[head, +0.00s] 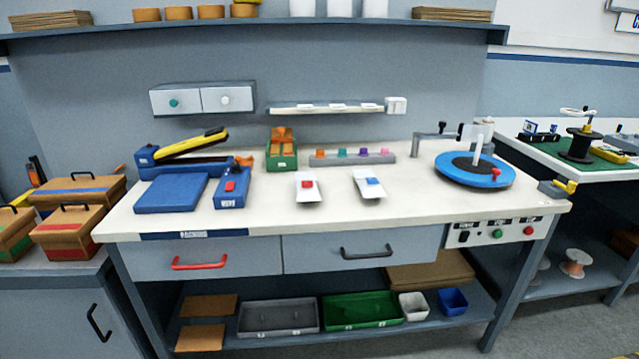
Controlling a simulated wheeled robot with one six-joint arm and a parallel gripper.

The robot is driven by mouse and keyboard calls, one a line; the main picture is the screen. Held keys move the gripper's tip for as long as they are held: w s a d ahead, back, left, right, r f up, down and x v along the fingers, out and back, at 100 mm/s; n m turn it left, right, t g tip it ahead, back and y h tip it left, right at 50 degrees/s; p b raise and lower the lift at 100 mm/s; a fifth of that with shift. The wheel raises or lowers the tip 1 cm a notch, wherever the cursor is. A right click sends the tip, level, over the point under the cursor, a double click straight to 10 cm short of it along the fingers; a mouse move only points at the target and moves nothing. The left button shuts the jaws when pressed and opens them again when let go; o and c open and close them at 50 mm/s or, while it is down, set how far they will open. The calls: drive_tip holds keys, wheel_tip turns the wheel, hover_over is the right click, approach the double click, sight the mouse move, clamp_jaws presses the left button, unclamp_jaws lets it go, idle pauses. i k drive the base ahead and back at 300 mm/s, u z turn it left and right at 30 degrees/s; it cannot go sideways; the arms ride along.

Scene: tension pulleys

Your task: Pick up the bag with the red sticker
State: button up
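The bag with the red sticker (308,193) is a small white bag lying on the white workbench top (275,220), near its middle. The red sticker sits on its upper part. A similar white bag with a blue sticker (369,188) lies to its right, with a clear gap between them. My gripper is not in view in the head view.
Left of the bag are a blue device with a red button (231,186) and a blue scale-like block (172,193). A green box (282,153) and a row of coloured knobs (352,157) stand behind. A blue turntable (474,174) is at right. The bench front is clear.

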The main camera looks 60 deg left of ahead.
sight(306, 190)
drive_tip(key=u, duration=0.45)
drive_tip(key=i, duration=1.15)
drive_tip(key=u, duration=1.65)
drive_tip(key=i, duration=0.85)
drive_tip(key=u, duration=0.85)
drive_tip(key=i, duration=0.55)
